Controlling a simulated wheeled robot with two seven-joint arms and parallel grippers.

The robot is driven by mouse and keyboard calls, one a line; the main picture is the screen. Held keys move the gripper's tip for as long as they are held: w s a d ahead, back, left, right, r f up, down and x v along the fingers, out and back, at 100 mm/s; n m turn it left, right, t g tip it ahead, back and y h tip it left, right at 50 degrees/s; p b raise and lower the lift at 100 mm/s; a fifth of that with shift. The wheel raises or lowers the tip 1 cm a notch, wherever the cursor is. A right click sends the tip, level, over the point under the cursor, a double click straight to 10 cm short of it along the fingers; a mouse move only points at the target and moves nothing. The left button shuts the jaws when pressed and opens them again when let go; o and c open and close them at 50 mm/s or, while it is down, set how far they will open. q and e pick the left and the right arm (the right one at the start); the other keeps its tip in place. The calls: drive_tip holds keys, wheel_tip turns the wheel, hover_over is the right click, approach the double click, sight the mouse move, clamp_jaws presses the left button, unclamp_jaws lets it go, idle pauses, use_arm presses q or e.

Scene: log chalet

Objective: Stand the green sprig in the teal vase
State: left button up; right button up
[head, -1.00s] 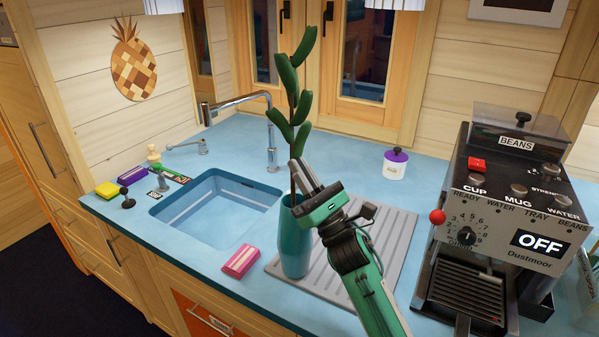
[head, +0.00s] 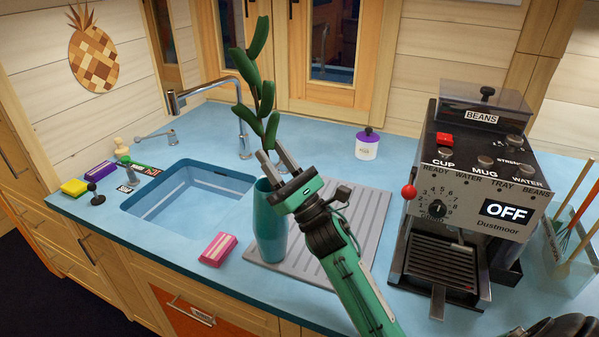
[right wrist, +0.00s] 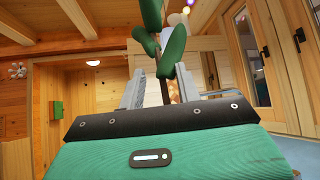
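The teal vase (head: 270,225) stands upright on the grey ridged drainboard, right of the sink. The green sprig (head: 265,98) rises above the vase mouth, leaning a little left. Its lower stem passes behind my fingers, so its foot inside the vase is hidden. My right gripper (head: 277,163) is at the vase's rim, its two fingers apart on either side of the stem. In the right wrist view, the sprig (right wrist: 175,52) stands between the parted fingers (right wrist: 162,88) with gaps on both sides. My left gripper is not in view.
The sink (head: 185,200) with its tap (head: 243,130) lies left of the vase. A pink sponge (head: 218,249) is in front. The coffee machine (head: 470,190) stands to the right, and a white purple-lidded pot (head: 367,145) behind. Part of the drainboard (head: 365,225) is bare.

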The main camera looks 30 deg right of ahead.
use_arm(q)
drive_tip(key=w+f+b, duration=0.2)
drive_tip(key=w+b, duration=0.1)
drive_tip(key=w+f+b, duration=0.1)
drive_tip(key=b, duration=0.1)
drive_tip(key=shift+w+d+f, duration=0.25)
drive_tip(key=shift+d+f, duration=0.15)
use_arm(e)
drive_tip(key=s+d+f, duration=0.1)
drive_tip(key=s+d, duration=0.2)
drive_tip(key=s, duration=0.4)
drive_tip(key=s+d+f, duration=0.2)
drive_tip(key=s+d, duration=0.1)
drive_tip(key=s, duration=0.4)
drive_tip(key=shift+w+f, duration=0.1)
